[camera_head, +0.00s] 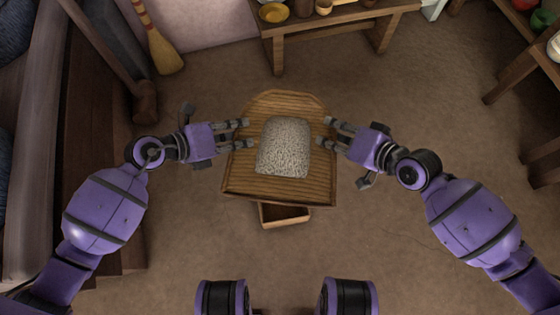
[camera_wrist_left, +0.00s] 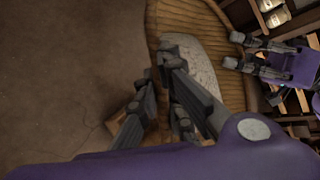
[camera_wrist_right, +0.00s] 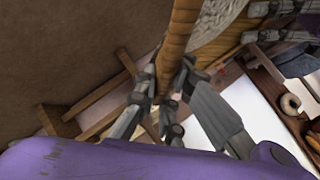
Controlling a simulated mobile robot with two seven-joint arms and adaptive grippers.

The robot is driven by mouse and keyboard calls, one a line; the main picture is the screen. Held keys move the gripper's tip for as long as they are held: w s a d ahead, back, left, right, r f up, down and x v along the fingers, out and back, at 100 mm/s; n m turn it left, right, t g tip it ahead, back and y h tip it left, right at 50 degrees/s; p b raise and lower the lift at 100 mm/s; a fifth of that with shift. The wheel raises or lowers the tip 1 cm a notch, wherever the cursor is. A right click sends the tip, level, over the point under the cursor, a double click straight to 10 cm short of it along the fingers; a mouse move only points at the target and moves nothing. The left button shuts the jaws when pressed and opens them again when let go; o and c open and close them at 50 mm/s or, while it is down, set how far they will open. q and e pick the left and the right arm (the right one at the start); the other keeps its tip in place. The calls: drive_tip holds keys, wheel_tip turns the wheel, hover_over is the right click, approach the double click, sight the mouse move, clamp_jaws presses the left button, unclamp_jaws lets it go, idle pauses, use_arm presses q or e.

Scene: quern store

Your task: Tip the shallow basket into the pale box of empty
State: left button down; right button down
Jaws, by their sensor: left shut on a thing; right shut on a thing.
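The shallow basket (camera_head: 240,175) is a brown ribbed tray with a flat front edge and a narrower far end. A pale grainy heap (camera_head: 284,147) lies in its middle. My left gripper (camera_head: 244,133) is shut on the basket's left side; the left wrist view shows the fingers at the ribbed wall (camera_wrist_left: 170,18). My right gripper (camera_head: 326,132) is shut on the right side, its fingers at the rim in the right wrist view (camera_wrist_right: 177,45). The basket is held above a pale wooden box (camera_head: 284,216), of which only the front part shows; the basket hides the rest.
A wooden table (camera_head: 330,17) with bowls and pots stands at the back. A broom (camera_head: 160,45) leans at the back left, near a long-handled mallet (camera_head: 145,100). Another table (camera_head: 515,75) is at the right. The floor around the box is mostly clear.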

use_arm(q)
drive_tip(key=shift+s+a+f, duration=0.1)
drive_tip(key=shift+s+f, duration=0.05)
drive_tip(key=shift+f, duration=0.65)
use_arm(e)
drive_tip(key=shift+w+a+f, duration=0.1)
drive_tip(key=shift+a+f, duration=0.15)
drive_tip(key=shift+f, duration=0.4)
use_arm(q)
drive_tip(key=shift+r, duration=0.25)
use_arm(e)
drive_tip(key=shift+r, duration=0.3)
use_arm(q)
drive_tip(key=shift+r, duration=0.2)
use_arm(e)
drive_tip(key=shift+r, duration=0.2)
